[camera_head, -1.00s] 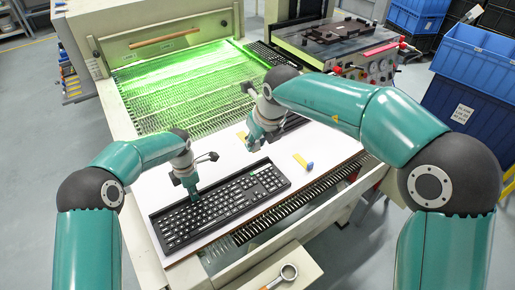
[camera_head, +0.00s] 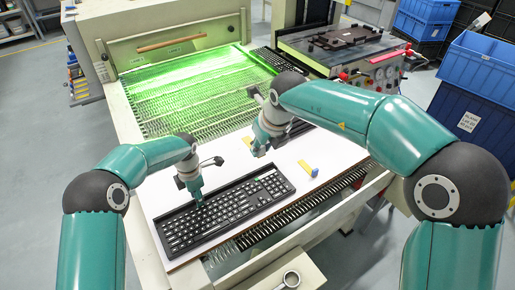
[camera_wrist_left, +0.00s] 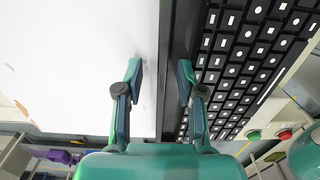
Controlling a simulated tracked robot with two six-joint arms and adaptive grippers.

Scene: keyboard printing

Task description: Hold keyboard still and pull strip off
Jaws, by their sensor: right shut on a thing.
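A black keyboard (camera_head: 225,208) with white key legends lies flat on the white table top (camera_head: 160,185). It also shows in the left wrist view (camera_wrist_left: 250,50). My left gripper (camera_head: 198,200) points down at the keyboard's rear edge. In the left wrist view its fingers (camera_wrist_left: 159,80) are apart, with the keyboard's dark border between them. My right gripper (camera_head: 257,152) is shut behind the keyboard. What it holds is too small to make out clearly. A small yellow piece (camera_head: 247,142) shows beside its fingertips; I cannot tell whether it is part of the strip.
A green-lit mesh conveyor (camera_head: 190,95) is behind. Another keyboard (camera_head: 272,60) lies at the far end. Blue crates (camera_head: 485,75) stand at the right. White table is free left of the keyboard.

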